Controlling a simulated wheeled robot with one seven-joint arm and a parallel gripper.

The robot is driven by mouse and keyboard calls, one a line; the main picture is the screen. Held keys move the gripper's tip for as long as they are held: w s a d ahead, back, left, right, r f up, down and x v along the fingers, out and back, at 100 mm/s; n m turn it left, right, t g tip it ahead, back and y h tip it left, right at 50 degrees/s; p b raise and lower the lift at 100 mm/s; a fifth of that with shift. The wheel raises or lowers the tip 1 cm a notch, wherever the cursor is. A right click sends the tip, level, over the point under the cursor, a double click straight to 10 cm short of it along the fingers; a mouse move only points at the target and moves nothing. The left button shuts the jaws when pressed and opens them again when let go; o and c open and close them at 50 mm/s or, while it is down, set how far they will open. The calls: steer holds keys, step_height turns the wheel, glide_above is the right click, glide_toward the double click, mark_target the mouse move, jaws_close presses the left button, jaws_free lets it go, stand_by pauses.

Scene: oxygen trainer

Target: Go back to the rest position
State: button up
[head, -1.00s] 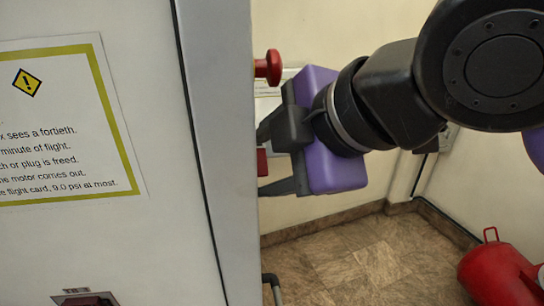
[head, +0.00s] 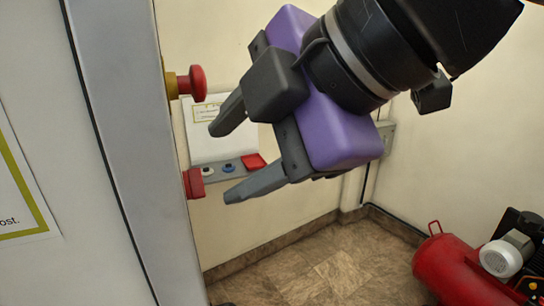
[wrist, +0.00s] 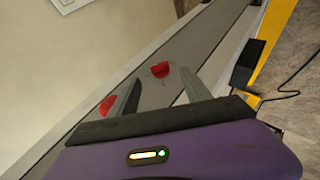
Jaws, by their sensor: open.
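My gripper (head: 226,163), purple with dark grey fingers, is open with nothing between its fingers. In the head view it is in the air to the right of the grey cabinet edge (head: 115,150), its fingers pointing left. A red mushroom button (head: 190,83) on a yellow collar sticks out from the cabinet side above the fingers. A second red knob (head: 193,183) sits lower on the same side, left of the lower finger. In the wrist view the gripper (wrist: 155,95) faces the grey panel, with one red button (wrist: 160,69) beyond the fingers and another (wrist: 107,105) at left.
A white panel (head: 205,135) with a notice and small switches is on the back wall. A red tank (head: 450,270) with a motor stands on the floor at lower right. A black cable (wrist: 298,80) lies on the floor. The tiled floor (head: 320,275) between cabinet and tank is clear.

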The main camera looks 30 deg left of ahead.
stand_by(0.3)
steer(key=w+d+f+m+t+y+b, duration=0.2)
steer(key=w+d+f+m+t+y, duration=0.3)
steer(key=w+f+m+t+y, duration=0.8)
steer(key=s+d+f+m+t+h+b, duration=0.1)
steer(key=s+d+f+m+t+h, duration=0.3)
steer(key=d+f+m+h, duration=0.95)
steer(key=s+d+f+m+g+h+b, duration=0.1)
steer(key=s+d+f+m+h, duration=0.15)
steer(key=s+d+f, duration=0.35)
steer(key=s+d+f+m+g+h, duration=0.1)
steer(key=s+d+f+m+h, duration=0.15)
steer(key=s+f, duration=0.45)
steer(key=s+d+f+n+g+h, duration=0.1)
steer(key=s+d+f+h, duration=0.1)
steer(key=s+d, duration=0.3)
steer(key=s+d+f+h+b, duration=0.1)
steer(key=s+d, duration=0.4)
steer(key=s, duration=0.7)
steer(key=shift+s+f+n+g+h, duration=0.35)
steer(key=shift+s+f+g+h, duration=0.1)
steer(key=shift+f, duration=0.4)
